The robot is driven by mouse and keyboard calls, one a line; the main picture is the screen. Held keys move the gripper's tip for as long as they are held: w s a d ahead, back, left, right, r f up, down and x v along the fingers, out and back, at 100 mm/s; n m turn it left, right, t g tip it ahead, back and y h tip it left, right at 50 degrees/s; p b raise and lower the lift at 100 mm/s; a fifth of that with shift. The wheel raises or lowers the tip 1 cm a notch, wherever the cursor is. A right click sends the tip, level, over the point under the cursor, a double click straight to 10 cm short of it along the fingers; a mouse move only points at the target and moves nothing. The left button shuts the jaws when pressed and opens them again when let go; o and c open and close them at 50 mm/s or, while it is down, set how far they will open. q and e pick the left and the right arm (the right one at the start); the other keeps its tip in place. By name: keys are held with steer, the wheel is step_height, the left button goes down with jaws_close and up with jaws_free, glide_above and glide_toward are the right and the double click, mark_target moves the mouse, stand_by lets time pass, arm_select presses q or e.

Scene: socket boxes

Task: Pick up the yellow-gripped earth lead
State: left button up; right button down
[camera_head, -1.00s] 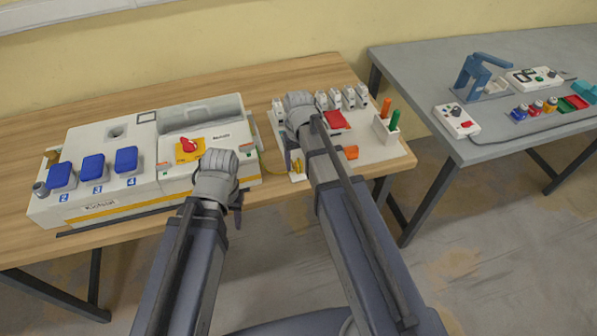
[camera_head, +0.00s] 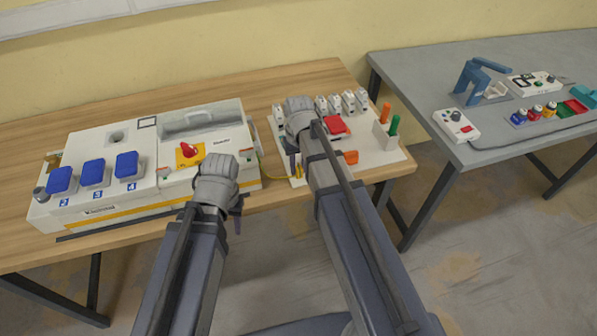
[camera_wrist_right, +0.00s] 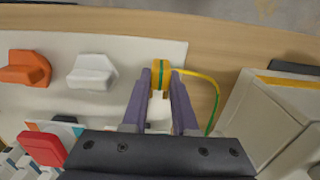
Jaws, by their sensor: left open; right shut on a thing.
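The yellow-gripped earth lead (camera_wrist_right: 161,78) shows in the right wrist view between the purple fingers of my right gripper (camera_wrist_right: 160,92), which is shut on it. Its yellow-green cable (camera_wrist_right: 216,90) curves off toward the white box. In the head view the yellow grip (camera_head: 299,170) sits at the left front edge of the white board, partly hidden by my right gripper (camera_head: 292,160). My left gripper (camera_head: 237,212) is open and empty, in front of the white box's right end; its fingers are mostly hidden.
The white socket box (camera_head: 110,215) with several blue covers stands left on the wooden table (camera_head: 270,90). The white board (camera_head: 365,150) carries sockets, a red part (camera_head: 334,124), an orange part (camera_head: 351,157) and a holder with orange and green tools. A grey table (camera_head: 420,75) stands right.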

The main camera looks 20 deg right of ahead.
mark_target(299, 166)
steer(key=shift+r, duration=0.15)
step_height(299, 166, up, 10)
steer(key=p, duration=1)
